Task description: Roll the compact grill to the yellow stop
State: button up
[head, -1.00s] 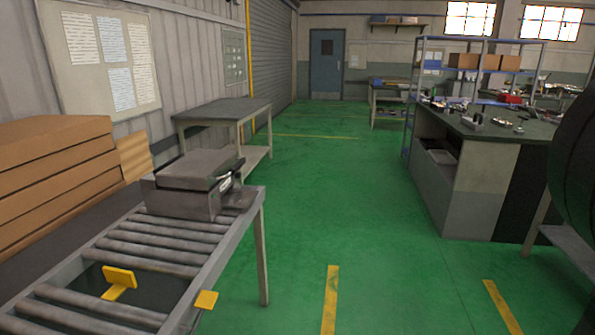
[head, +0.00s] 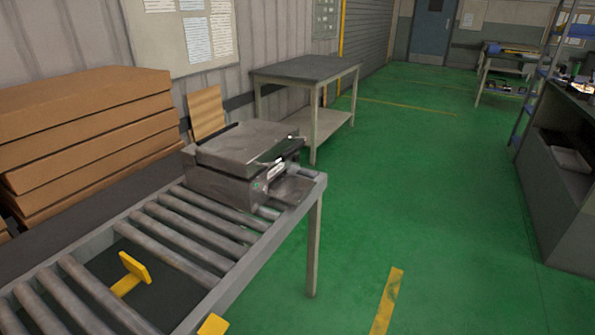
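The compact grill (head: 240,160) is a grey box with a flat lid, with a handle and small controls on its right side. It sits on the rollers at the far end of the roller conveyor (head: 262,240). The yellow stop (head: 130,273) stands up in a gap between the rollers, nearer to me than the grill. Several bare rollers lie between the grill and the stop. A second yellow piece (head: 213,325) is on the conveyor's right rail at the bottom edge, partly cut off. My gripper is not in view.
A stack of flat brown boxes (head: 85,135) stands along the left side of the conveyor. A grey table (head: 305,70) stands beyond the grill by the wall. A workbench (head: 565,170) is at the right. The green floor (head: 440,200) between is open.

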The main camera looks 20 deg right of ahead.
aim_at(240, 165)
jog(key=i+j+z, duration=0.3)
jog(key=i+j, duration=0.65)
